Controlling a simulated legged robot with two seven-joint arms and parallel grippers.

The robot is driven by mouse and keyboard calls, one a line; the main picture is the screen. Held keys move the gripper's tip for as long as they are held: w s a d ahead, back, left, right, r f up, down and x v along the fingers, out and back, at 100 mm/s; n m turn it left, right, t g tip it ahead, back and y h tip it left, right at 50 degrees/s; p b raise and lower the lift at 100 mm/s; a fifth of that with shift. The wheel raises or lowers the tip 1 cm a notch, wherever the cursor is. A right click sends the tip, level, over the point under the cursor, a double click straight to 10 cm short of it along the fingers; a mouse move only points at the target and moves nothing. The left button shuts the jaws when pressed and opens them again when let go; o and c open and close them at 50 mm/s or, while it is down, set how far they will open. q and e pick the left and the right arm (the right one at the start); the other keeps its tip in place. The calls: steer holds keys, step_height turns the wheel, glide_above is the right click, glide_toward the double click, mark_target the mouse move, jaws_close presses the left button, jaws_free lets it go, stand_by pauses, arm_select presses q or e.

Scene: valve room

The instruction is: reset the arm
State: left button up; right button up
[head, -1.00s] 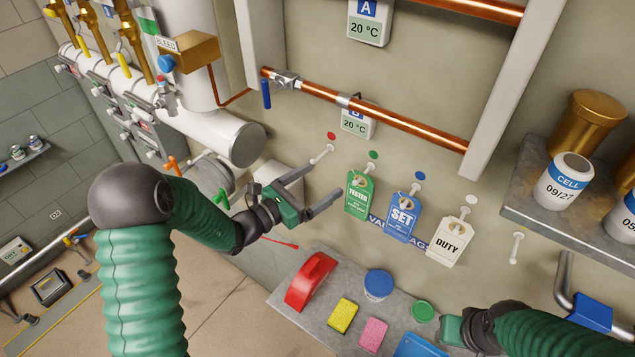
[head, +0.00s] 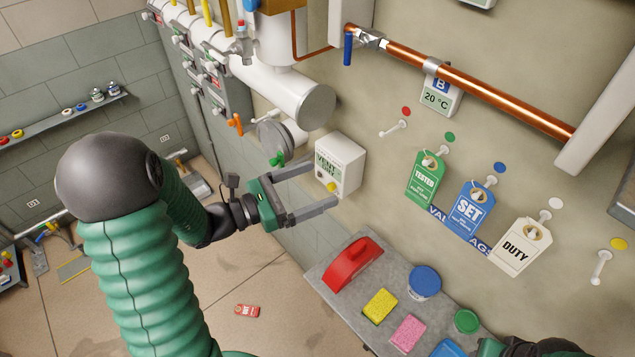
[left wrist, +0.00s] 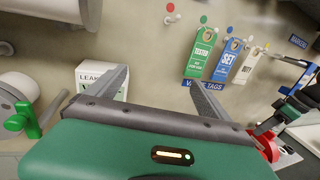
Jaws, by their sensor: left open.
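My left gripper (head: 324,186) is open and empty, in front of the white vent box (head: 340,165) on the wall. Its two fingers also show spread apart in the left wrist view (left wrist: 160,82). A red tag (head: 247,310) lies on the floor below. The peg under the red dot (head: 395,128) is bare. The green TESTED tag (head: 425,178), blue SET tag (head: 468,208) and white DUTY tag (head: 520,246) hang on their pegs.
A white pipe (head: 285,95) and green-handled valve (head: 278,160) stand close by the left gripper.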

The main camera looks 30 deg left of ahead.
arm_select(q)
steer(key=s+d+f+m+g+b, duration=0.5)
steer(key=s+d+f+m+g, duration=0.7)
steer(key=f, duration=0.3)
steer(key=s+a+f+m+g+y+b, duration=0.25)
steer(key=s+f+m+y, duration=0.3)
steer(key=f+m, duration=0.35)
arm_select(e)
steer(key=x, duration=0.2)
steer(key=s+x, duration=0.1)
steer(key=x, duration=0.5)
steer(key=shift+s+d+f+b, duration=0.2)
steer(key=shift+s+f+b, duration=0.1)
steer(key=shift+f+b, duration=0.7)
steer(key=shift+b, duration=0.05)
steer(key=shift+d+f+b, duration=0.1)
steer(key=shift+f+b, duration=0.35)
arm_select(q)
steer(key=w+a+f+m+t+y, duration=0.1)
steer(key=w+a+m+t+y, duration=0.1)
steer(key=w+m+y, duration=0.3)
steer(key=w+a+m, duration=0.1)
steer(key=m, duration=0.2)
steer(key=shift+f, duration=0.35)
arm_select(e)
steer(key=shift+r, duration=0.1)
